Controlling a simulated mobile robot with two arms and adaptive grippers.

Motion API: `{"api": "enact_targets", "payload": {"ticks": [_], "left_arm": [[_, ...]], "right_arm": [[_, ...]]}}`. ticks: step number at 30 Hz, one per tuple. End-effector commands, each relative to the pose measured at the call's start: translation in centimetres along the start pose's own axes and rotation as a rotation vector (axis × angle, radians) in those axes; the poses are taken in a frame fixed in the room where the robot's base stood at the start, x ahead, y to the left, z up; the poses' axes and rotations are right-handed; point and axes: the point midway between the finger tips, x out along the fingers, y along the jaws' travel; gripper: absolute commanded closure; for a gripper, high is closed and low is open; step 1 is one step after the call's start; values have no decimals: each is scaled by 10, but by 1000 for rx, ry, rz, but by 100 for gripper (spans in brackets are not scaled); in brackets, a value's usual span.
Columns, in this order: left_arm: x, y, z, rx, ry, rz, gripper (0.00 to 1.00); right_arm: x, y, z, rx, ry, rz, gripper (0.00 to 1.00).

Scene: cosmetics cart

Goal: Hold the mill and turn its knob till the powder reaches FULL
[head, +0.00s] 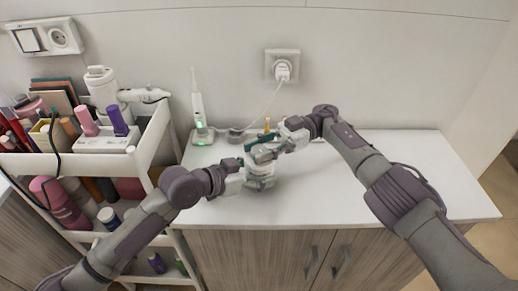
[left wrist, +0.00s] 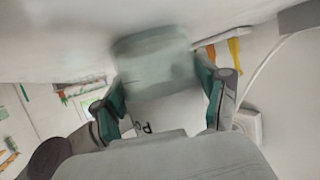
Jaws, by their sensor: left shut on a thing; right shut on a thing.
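The mill (head: 261,182) is a small pale, see-through-looking body over the white counter. My left gripper (head: 247,179) is shut on its side from the left. In the left wrist view, the mill (left wrist: 155,62) is a blurred grey-green block between the teal-padded fingers of my left gripper (left wrist: 162,88). My right gripper (head: 262,147) is shut at the mill's top, over the knob, which it hides. The powder level and any FULL mark cannot be made out.
The counter (head: 390,170) is clear to the right. An electric toothbrush (head: 198,108) on its charger stands behind left, its cord running to a wall socket (head: 282,64). Small yellow and green items (head: 267,125) are behind the mill. A loaded cart (head: 148,143) stands at the left.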

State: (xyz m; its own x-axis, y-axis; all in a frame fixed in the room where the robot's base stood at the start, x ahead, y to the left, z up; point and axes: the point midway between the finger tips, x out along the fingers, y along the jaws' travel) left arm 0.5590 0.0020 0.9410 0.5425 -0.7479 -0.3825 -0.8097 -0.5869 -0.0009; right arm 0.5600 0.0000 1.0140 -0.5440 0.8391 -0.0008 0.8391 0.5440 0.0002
Motion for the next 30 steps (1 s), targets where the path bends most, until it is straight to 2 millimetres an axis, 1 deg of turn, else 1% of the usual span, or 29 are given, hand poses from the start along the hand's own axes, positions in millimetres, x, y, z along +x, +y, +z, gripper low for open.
{"api": "enact_targets", "payload": {"ticks": [5, 6, 10, 19, 22, 26, 30], "left_arm": [[0, 2, -1, 0, 2, 4, 76], [0, 2, -1, 0, 2, 4, 76], [0, 2, 0, -1, 2, 3, 76], [0, 0, 0, -1, 1, 1, 76], [0, 0, 0, -1, 1, 0, 76], [0, 0, 0, -1, 1, 0, 76], [0, 0, 0, -1, 0, 0, 76]], "right_arm": [[-1, 0, 2, 4, -3, 5, 98], [-1, 0, 2, 4, -2, 5, 58], [-1, 0, 1, 3, -2, 4, 37], [0, 0, 0, 1, 0, 1, 36], [-1, 0, -5, -2, -1, 1, 36], [-1, 0, -22, -4, -2, 1, 36], [-1, 0, -50, -4, -3, 1, 36]]}}
